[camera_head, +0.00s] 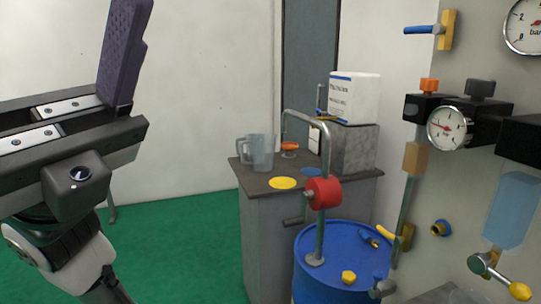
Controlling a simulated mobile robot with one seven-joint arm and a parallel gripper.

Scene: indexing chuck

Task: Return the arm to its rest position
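My gripper (70,130) is large and close at the left edge of the head view, raised in front of a white wall. One dark purple ridged finger (124,50) stands upright at the right end of its rail. The bare rail beside that finger is empty, so the gripper looks open, with nothing held in the visible part. The other finger is outside the frame. My white and dark wrist shows below the gripper. My gripper is apart from the cabinet and the blue drum in the picture.
A grey cabinet (262,215) bears a clear jug (262,154) and a white box (352,97). A blue drum (322,275) with a red-bodied pump (323,192) stands before it. A panel with gauges (449,128) and valves fills the right. Green floor (180,245) is clear between.

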